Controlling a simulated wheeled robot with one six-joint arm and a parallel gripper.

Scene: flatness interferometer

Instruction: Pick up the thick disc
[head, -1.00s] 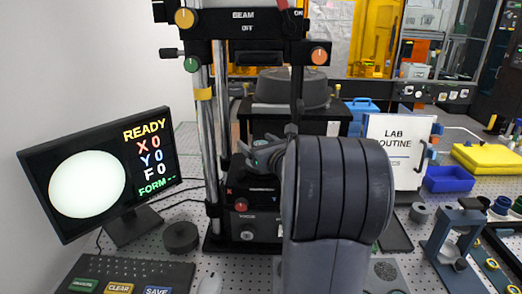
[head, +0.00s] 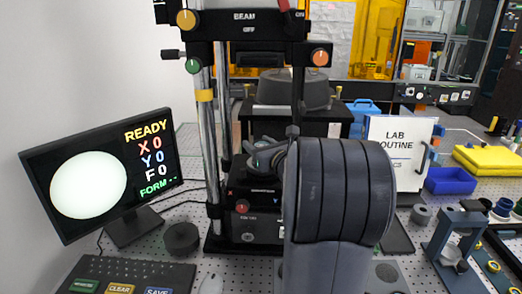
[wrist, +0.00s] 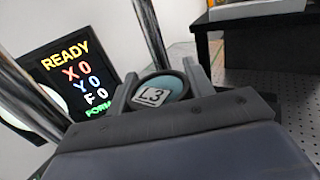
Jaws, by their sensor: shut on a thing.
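A round disc with a dark rim, a teal face and a white "L3" label (wrist: 152,97) sits between the two fingers of my gripper (wrist: 157,90) in the wrist view. My gripper is shut on it, one finger at each side. In the head view my gripper (head: 265,156) is in front of the dark instrument's column, above its lower housing. My own arm hides part of it, and the disc is hard to make out there. The pictures do not show clearly how thick the disc is.
The instrument's metal posts (head: 209,150) stand close to the left of my gripper. A monitor (head: 100,180) reading READY is at left, with a dark round piece (head: 182,239) and a keyboard (head: 130,277) nearby.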

